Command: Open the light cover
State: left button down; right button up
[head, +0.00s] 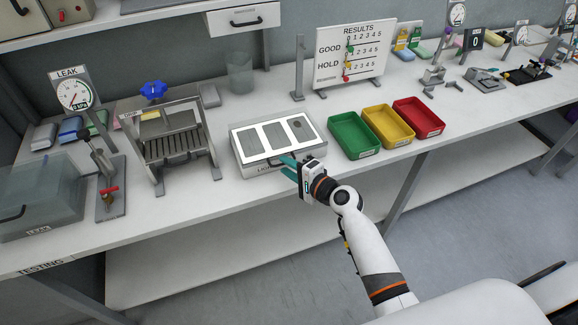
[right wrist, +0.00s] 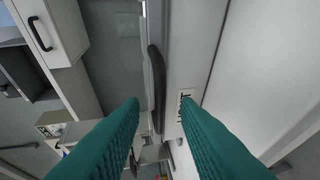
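My right gripper (head: 284,161) is at the front edge of the box. Its teal fingers (right wrist: 160,110) are apart, with the handle seen in the gap between them. I cannot tell whether they touch it. My left gripper is not in view.
Green (head: 353,136), yellow (head: 388,127) and red (head: 419,117) trays stand right of the box. A grey slotted fixture (head: 168,143) with a blue knob stands to its left. A results board (head: 350,53) stands behind. The floor in front is clear.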

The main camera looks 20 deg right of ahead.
grip_shut()
dwell(0.3)
